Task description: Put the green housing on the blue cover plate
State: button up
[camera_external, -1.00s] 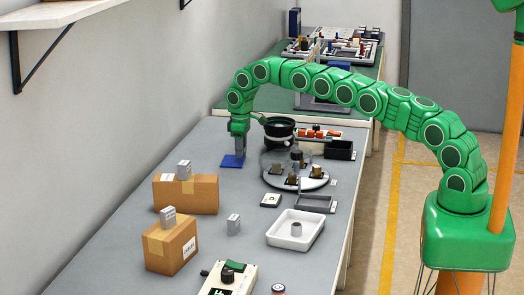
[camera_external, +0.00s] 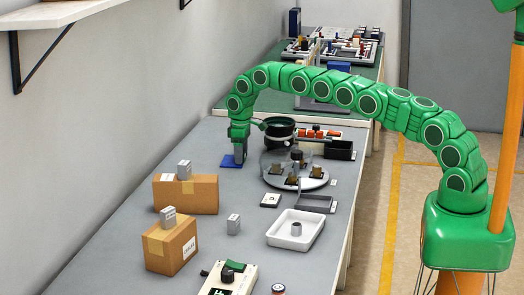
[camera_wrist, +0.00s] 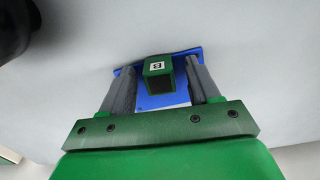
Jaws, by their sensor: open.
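The blue cover plate (camera_external: 229,162) lies flat on the grey table in the external view, directly below my gripper (camera_external: 239,158). It also shows in the wrist view (camera_wrist: 165,101), behind and between the fingers. The green housing (camera_wrist: 159,67), a small block with a white label, is between my two fingers (camera_wrist: 160,70) and over the plate; it looks to rest on it, though the contact is hidden. My gripper is open, with a gap on each side of the housing. In the external view the fingers hide the housing.
A dark bowl feeder (camera_external: 280,128) stands close right of my gripper, with a round grey turntable (camera_external: 275,176) in front of it. Cardboard boxes (camera_external: 197,196) stand nearer the camera on the left. A white tray (camera_external: 283,240) is at the right. Bare table lies around the plate's front.

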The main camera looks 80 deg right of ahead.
notch_tip(320, 180, up, 12)
dwell(0.6)
jog(key=shift+r, duration=0.15)
jog(key=s+a+r, duration=0.8)
jog(key=a+r, duration=0.3)
jog(key=r, duration=0.1)
jog(key=s+a+r+g, duration=0.1)
jog(key=s+a+r, duration=0.2)
jog(key=s+a, duration=0.3)
jog(key=s+a+r, duration=0.4)
jog(key=s, duration=0.4)
jog(key=s+a+f, duration=0.2)
jog(key=s+a, duration=0.1)
jog(key=s, duration=1)
jog(key=s+a+f, duration=0.1)
jog(key=s+a, duration=0.3)
jog(key=s, duration=0.9)
jog(key=s+a+f, duration=0.2)
jog(key=s+a, duration=0.1)
jog(key=s, duration=1)
jog(key=shift+s+a+f+g, duration=0.25)
jog(key=shift+a+f+g, duration=0.05)
jog(key=shift+g, duration=0.1)
